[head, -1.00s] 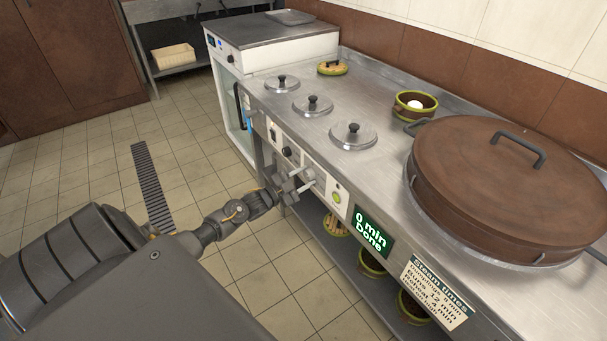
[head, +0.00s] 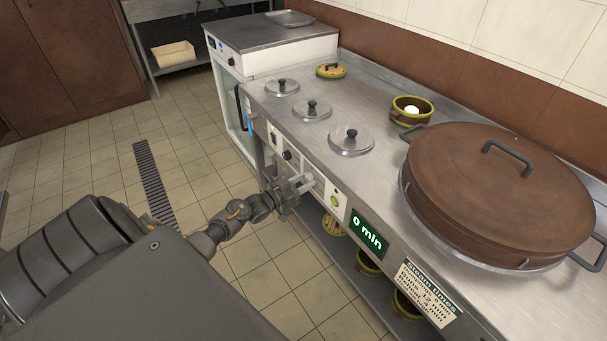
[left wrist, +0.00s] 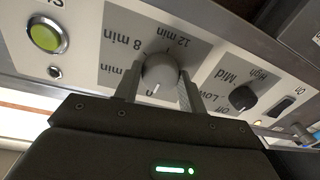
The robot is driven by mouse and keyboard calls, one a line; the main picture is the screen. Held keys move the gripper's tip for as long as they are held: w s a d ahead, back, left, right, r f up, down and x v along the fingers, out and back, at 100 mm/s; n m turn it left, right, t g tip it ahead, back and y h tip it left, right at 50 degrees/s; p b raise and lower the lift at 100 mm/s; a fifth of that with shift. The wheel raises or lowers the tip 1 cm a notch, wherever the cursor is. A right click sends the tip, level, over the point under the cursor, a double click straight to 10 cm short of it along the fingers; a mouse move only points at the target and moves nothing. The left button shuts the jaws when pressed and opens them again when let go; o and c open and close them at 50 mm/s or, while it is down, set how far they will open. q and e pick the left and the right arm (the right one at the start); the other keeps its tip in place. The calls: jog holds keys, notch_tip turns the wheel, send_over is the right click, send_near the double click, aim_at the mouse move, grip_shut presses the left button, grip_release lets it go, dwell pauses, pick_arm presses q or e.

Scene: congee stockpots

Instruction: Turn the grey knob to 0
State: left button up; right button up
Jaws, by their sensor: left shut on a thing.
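The grey knob (left wrist: 160,73) sits on the control panel between printed minute marks, seen upside down in the left wrist view. The legible labels are 8 min and 12 min; the 0 mark is not clear. My left gripper (left wrist: 158,92) is shut on the grey knob, one finger on each side. In the head view my left gripper (head: 290,191) reaches the panel from the left and hides most of the knob. The display (head: 369,235) reads 0 min. My right gripper is not in view.
A black knob (left wrist: 243,97) marked Off, Low, Mid and High is beside the grey one. A green button (left wrist: 46,37) is on its other side. A large brown lidded pot (head: 500,190) and smaller lids (head: 351,140) are on the counter above.

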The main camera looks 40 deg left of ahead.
pick_arm(q)
jog(key=shift+n, duration=0.5)
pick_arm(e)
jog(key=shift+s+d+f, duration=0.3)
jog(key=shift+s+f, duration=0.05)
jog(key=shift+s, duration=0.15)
pick_arm(q)
jog(key=o, duration=1)
jog(key=shift+c, duration=0.2)
jog(key=shift+s, duration=0.35)
jog(key=p+v, duration=0.1)
jog(key=v, duration=0.9)
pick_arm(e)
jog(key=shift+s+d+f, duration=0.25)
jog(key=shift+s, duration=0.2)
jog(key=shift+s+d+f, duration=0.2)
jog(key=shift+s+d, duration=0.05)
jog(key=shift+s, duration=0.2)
